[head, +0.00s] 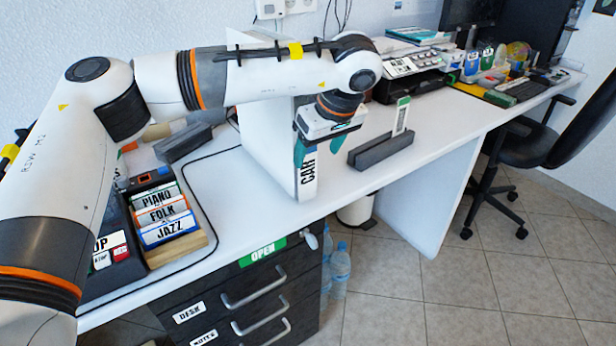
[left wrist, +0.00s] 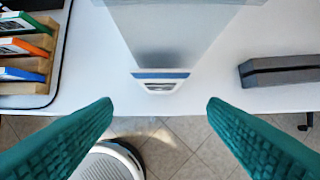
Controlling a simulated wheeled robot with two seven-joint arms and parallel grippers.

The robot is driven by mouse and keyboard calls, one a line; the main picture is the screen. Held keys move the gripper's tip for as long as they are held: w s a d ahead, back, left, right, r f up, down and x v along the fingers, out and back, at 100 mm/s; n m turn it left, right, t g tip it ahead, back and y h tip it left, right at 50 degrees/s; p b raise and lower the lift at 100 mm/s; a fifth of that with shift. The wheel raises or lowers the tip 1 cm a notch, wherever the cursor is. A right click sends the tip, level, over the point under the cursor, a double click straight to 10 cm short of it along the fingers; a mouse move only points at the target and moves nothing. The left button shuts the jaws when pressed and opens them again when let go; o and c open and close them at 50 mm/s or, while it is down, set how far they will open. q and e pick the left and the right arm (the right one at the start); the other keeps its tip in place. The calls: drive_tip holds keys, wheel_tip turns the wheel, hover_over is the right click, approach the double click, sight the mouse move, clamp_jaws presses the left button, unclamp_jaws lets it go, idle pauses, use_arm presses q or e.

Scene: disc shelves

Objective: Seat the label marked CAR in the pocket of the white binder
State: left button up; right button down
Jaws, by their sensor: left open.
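The white binder (head: 270,130) stands upright on the desk, its narrow spine facing the front edge. The label marked CAR (head: 308,175) stands upright against the spine, with its lettering running vertically. It looks to be in the spine pocket, but how deep it sits I cannot tell. In the left wrist view the binder (left wrist: 170,30) is seen from above, with a blue-and-white end (left wrist: 160,80) at its spine. My left gripper (head: 318,147) is above the label's top, its teal fingers spread. In the left wrist view the gap between the fingers (left wrist: 160,104) is empty. My right gripper is out of view.
A dark grey slotted block (head: 380,150) holds a green-topped card (head: 402,115) right of the binder. A wooden rack (head: 185,248) with PIANO, FOLK and JAZZ cards stands at left. A printer (head: 410,75) is behind. Desk between binder and rack is mostly clear.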

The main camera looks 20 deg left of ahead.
sight(308, 170)
use_arm(q)
drive_tip(key=x, duration=0.3)
drive_tip(key=b+x, duration=0.1)
drive_tip(key=x, duration=0.1)
drive_tip(key=shift+w+a+f, duration=0.2)
drive_tip(key=shift+w+a, duration=0.1)
drive_tip(key=shift+a, duration=0.1)
drive_tip(key=c, duration=1.1)
drive_tip(key=shift+d+r, duration=0.1)
